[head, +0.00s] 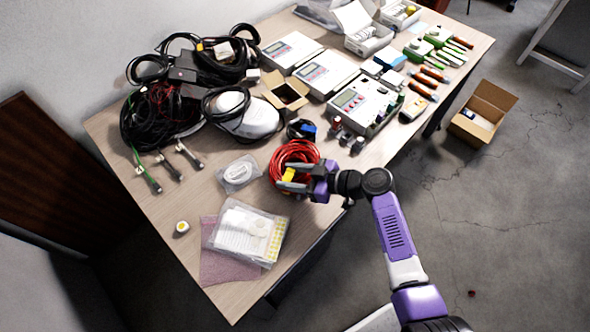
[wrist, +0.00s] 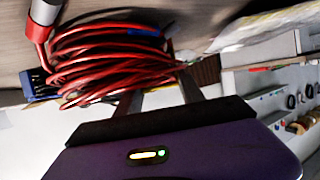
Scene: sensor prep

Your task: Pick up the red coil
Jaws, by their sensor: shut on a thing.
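The red coil (head: 296,155) is a bundle of red cable near the right edge of the wooden table, in the head view. In the wrist view the red coil (wrist: 105,60) fills the upper left, right at the fingers. My gripper (head: 288,178) reaches in from the right, at the near side of the coil. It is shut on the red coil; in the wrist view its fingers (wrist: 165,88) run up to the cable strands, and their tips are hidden. A yellow piece shows beside the fingers in the head view. I cannot tell whether the coil is clear of the tabletop.
Black cables (head: 160,115) pile up at the left of the table (head: 190,268). A clear bag (head: 238,174) lies left of the coil, and a bag of white parts (head: 248,234) lies nearer. Meter boxes (head: 366,104) stand behind. A cardboard box (head: 481,112) is on the floor.

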